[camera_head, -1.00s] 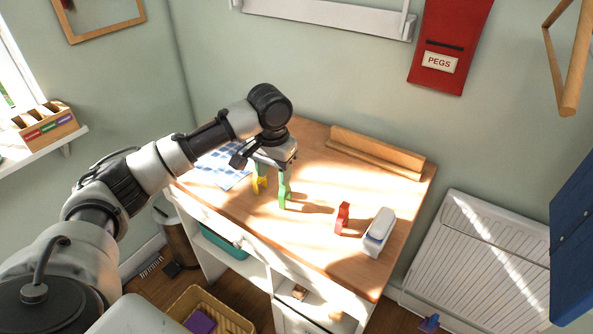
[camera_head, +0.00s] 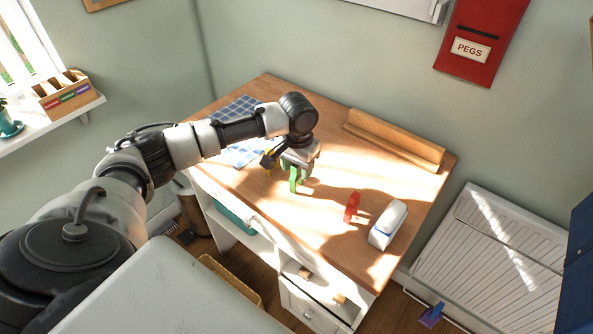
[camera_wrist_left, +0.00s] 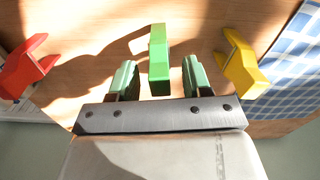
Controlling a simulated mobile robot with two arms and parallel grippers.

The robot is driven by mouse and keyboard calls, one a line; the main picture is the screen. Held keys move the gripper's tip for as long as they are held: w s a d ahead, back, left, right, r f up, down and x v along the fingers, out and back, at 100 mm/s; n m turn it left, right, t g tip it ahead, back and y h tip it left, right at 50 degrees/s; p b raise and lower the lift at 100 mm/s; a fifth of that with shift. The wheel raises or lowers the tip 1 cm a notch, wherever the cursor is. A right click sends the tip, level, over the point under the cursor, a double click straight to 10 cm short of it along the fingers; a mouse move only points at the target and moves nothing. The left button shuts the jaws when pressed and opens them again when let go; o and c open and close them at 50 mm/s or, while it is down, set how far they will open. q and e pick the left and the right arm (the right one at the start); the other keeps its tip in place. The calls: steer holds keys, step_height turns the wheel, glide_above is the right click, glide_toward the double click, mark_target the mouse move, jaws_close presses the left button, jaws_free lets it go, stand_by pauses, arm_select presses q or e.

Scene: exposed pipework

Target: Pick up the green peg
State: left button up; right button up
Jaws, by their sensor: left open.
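The green peg (camera_wrist_left: 158,60) stands between the two pale green fingertips of my left gripper (camera_wrist_left: 158,82) in the left wrist view. A gap shows on each side of it, so the jaws are open around it and not closed on it. In the head view my left gripper (camera_head: 300,180) points down at the table, and its fingers partly hide the green peg. My right gripper is in neither view.
A red peg (camera_head: 352,207) and a white-and-blue box (camera_head: 387,225) stand right of the gripper on the wooden table (camera_head: 330,230). A yellow peg (camera_wrist_left: 240,65) stands close on the other side, near a blue checked cloth (camera_wrist_left: 292,60). A wooden ledge (camera_head: 395,145) lies behind.

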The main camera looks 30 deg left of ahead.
arm_select(q)
steer(key=shift+f, duration=0.8)
steer(key=shift+c, duration=0.5)
jaws_close()
steer(key=shift+r, duration=0.1)
